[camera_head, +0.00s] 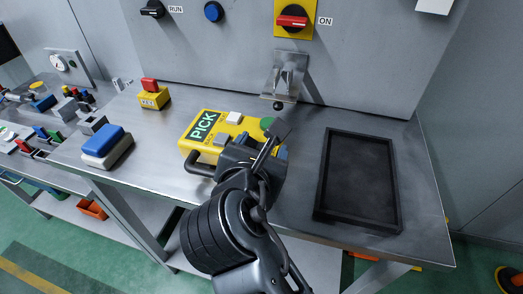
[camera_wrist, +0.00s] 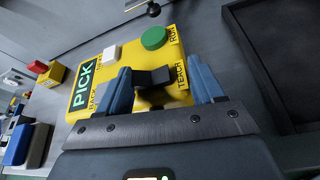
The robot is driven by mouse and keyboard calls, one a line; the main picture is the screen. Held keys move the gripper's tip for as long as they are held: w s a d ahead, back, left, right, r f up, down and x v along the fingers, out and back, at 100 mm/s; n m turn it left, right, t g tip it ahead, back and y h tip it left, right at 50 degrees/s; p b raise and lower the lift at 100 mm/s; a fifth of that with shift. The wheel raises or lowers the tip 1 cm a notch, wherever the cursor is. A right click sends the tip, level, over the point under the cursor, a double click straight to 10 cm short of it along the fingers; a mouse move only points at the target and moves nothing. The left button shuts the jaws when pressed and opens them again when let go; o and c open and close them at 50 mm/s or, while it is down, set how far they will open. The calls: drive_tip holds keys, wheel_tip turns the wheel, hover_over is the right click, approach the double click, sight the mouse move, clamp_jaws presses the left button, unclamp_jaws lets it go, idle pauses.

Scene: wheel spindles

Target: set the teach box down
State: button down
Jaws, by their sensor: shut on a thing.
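The teach box (camera_head: 192,153) is yellow, with a dark display reading PICK, a green button and a black side handle. It is over the bench left of the black tray (camera_head: 322,183). My gripper (camera_head: 265,148) is at its right end. In the wrist view, the blue fingers of my gripper (camera_wrist: 158,75) are shut around a black part on the face of the teach box (camera_wrist: 96,62). My gripper hides part of the box's right end. I cannot tell if its underside touches the bench.
The shallow black tray has nothing visible in it and also shows in the wrist view (camera_wrist: 243,62). A yellow block with a red top (camera_head: 154,98) and a blue-and-white block (camera_head: 103,150) stand to the left. A metal bracket (camera_head: 287,78) juts from the panel behind.

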drive_tip(key=shift+f, duration=0.3)
drive_tip(key=shift+c, duration=0.7)
unclamp_jaws()
drive_tip(key=shift+f, duration=0.2)
drive_tip(key=shift+r, duration=0.1)
drive_tip(key=shift+s+a+r, duration=0.15)
drive_tip(key=shift+s, duration=0.2)
drive_tip(key=v, duration=1.1)
drive_tip(key=shift+s+r, duration=0.1)
